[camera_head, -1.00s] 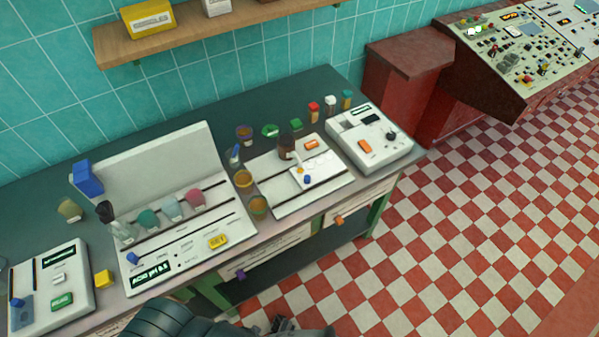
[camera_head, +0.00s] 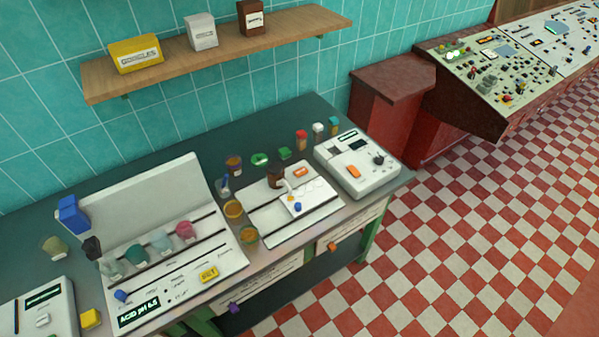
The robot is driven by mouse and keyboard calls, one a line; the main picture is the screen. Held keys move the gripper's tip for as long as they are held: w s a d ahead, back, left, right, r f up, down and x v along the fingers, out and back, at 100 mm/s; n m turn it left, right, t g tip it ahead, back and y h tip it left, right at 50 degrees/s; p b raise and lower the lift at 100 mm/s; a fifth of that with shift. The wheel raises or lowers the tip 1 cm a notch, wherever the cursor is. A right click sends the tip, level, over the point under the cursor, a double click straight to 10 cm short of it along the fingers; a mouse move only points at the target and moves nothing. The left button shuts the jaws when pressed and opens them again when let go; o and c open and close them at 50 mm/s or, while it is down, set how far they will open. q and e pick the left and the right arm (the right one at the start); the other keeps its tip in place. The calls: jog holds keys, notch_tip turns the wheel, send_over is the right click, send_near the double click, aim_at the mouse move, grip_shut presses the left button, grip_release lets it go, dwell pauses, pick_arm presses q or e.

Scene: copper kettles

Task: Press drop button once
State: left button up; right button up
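No button is readably marked as drop. The middle white board (camera_head: 271,231) carries a brown bottle (camera_head: 275,174), an orange button (camera_head: 301,172) and a small blue knob (camera_head: 298,207) beside a pale plate. The white device (camera_head: 366,182) on the right has a larger orange button (camera_head: 352,172) and a dark knob (camera_head: 379,159). The left white panel (camera_head: 195,290) has a yellow button (camera_head: 208,274) that seems to read SET, and a display (camera_head: 139,311) reading ACID pH 6.5. Neither of my grippers is in view.
Several coloured cups, such as a pink one (camera_head: 184,230), stand along the left panel. Amber jars (camera_head: 233,209) stand between panel and board. A wooden shelf (camera_head: 225,51) holds boxes above. A red cabinet (camera_head: 385,115) and control console (camera_head: 492,72) stand right; checkered floor is open.

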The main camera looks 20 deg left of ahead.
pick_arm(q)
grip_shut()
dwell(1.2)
